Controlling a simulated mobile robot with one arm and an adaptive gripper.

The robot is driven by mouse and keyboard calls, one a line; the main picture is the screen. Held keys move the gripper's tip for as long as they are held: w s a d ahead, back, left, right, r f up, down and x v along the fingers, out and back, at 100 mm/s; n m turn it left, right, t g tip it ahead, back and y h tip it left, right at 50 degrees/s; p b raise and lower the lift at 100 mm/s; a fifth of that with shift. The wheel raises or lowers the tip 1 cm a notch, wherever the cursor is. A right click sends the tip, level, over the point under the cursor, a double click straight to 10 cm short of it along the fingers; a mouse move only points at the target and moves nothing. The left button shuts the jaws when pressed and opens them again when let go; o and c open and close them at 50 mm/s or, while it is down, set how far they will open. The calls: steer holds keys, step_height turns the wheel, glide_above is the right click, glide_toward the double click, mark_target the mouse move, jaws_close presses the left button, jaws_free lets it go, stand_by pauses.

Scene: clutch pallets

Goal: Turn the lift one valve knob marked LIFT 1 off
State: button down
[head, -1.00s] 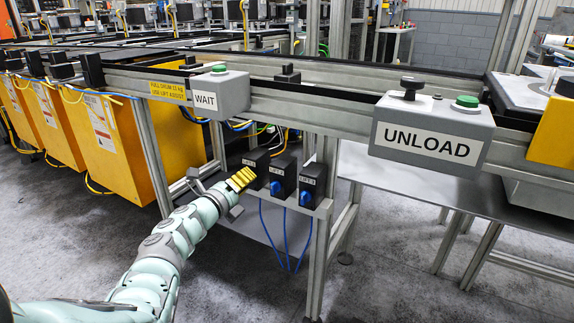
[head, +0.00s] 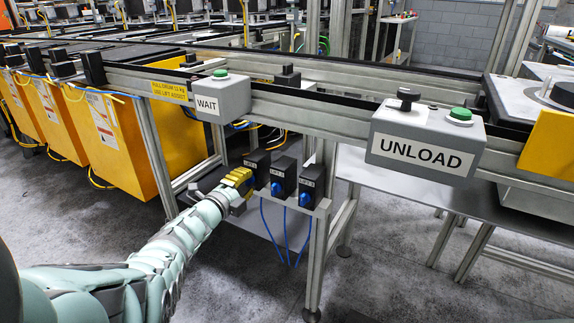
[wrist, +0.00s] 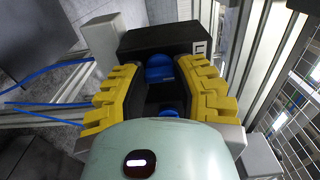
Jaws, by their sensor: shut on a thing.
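Three dark valve boxes stand in a row on a frame under the conveyor. The leftmost box (head: 259,163) is partly hidden by my gripper (head: 244,178) in the head view, and its label cannot be read now. In the wrist view, my gripper (wrist: 164,88) has its yellow-backed fingers on either side of a blue knob (wrist: 160,69) on that dark box (wrist: 183,41). It is shut on the knob. Only the start of a white label shows at the box's right edge. The knob's exact turn angle is hard to tell.
The middle valve (head: 277,189) and right valve (head: 306,198) with blue knobs sit close to the right. A WAIT box (head: 222,98) and an UNLOAD box (head: 425,140) hang above on the conveyor rail. Blue hoses hang below the valves. Yellow bins (head: 122,140) stand left.

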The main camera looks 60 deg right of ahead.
stand_by(0.4)
steer(key=c, duration=0.7)
jaws_free()
steer(key=shift+o, duration=0.2)
steer(key=shift+a, duration=0.15)
steer(key=a, duration=1.1)
steer(key=shift+s+a, duration=0.35)
steer(key=shift+s, duration=0.1)
